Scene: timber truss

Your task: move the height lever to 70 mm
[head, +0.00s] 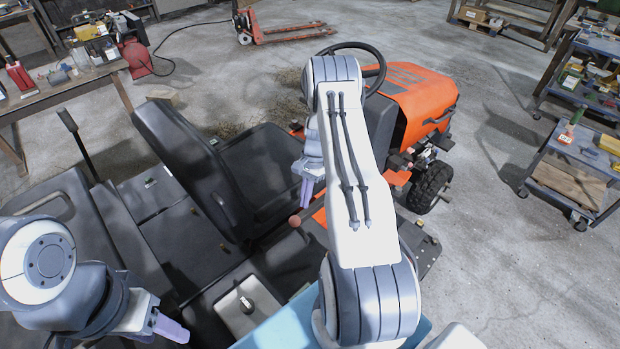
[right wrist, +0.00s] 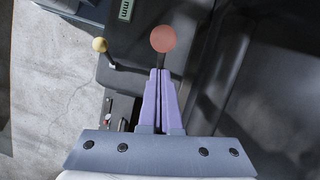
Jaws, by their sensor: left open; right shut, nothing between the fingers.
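A lever with a red ball knob (right wrist: 163,38) stands just beyond my right gripper's fingertips in the right wrist view; the knob also shows in the head view (head: 294,220). A green-edged plate marked "mm" (right wrist: 125,10) is up and left of it. A second lever with a yellow knob (right wrist: 99,44) is further left. I cannot tell which lever sets the height. My right gripper (head: 305,197) is shut and empty, its purple fingers (right wrist: 161,72) pointing at the red knob's shaft; whether they touch it I cannot tell. My left gripper (head: 172,330) is open at lower left, away from the levers.
An orange ride-on tractor (head: 425,95) with a black seat (head: 258,172) and steering wheel (head: 372,62) stands around the levers. My right arm hides part of it. A trolley (head: 570,175) stands at right and a workbench (head: 50,95) at left. Concrete floor is free at right.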

